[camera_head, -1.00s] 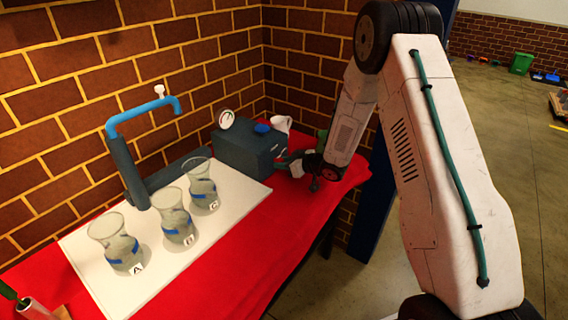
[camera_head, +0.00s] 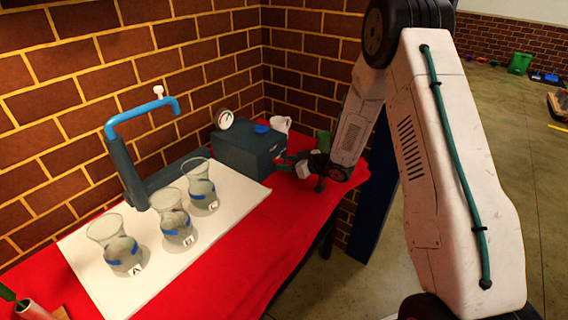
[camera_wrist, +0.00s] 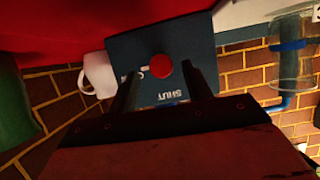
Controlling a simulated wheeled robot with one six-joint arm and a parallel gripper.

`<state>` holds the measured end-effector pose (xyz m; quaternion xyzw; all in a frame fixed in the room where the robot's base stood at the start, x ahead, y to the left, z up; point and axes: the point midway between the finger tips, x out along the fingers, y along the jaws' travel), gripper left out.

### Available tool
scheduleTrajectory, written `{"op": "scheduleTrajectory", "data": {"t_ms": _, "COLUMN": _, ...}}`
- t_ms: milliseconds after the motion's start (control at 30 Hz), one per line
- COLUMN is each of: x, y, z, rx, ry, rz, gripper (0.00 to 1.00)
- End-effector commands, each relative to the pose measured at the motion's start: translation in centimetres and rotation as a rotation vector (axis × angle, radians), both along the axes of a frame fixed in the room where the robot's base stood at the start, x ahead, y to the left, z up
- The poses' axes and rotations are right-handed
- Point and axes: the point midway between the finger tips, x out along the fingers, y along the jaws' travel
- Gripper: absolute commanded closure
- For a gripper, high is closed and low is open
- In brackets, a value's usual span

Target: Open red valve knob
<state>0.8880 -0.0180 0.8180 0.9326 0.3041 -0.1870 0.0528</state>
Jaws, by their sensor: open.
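The red valve knob (camera_wrist: 161,66) is a round disc on the front face of a dark blue-grey box (camera_wrist: 205,43), with a short white mark beside it. The word SHUT on the box face appears upside down in the wrist view. My gripper (camera_wrist: 160,74) is open, its two dark fingers pointing at the box, one on each side of the knob in the picture. I cannot tell whether they touch it.
A white mug (camera_head: 281,124) stands behind the box, with a green object (camera_head: 323,141) behind my wrist. A gauge (camera_head: 225,119) and blue cap (camera_head: 262,129) top the box.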

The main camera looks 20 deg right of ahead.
Motion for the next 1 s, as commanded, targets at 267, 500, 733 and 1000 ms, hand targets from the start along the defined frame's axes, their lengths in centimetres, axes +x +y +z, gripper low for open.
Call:
{"op": "scheduleTrajectory", "data": {"t_ms": 267, "x": -3.2, "y": -2.6, "z": 1.8, "rx": 0.0, "ry": -0.001, "rz": -0.002, "gripper": 0.5}}
{"op": "scheduleTrajectory", "data": {"t_ms": 500, "x": -4.0, "y": -3.0, "z": 2.1, "rx": 0.0, "ry": 0.0, "rz": 0.001, "gripper": 0.5}}
{"op": "scheduleTrajectory", "data": {"t_ms": 733, "x": -4.0, "y": -3.0, "z": 2.0, "rx": -0.001, "ry": -0.001, "rz": 0.0, "gripper": 0.5}}
{"op": "scheduleTrajectory", "data": {"t_ms": 1000, "x": -3.6, "y": -3.5, "z": 3.7, "rx": -0.053, "ry": 0.006, "rz": -0.035, "gripper": 0.5}}
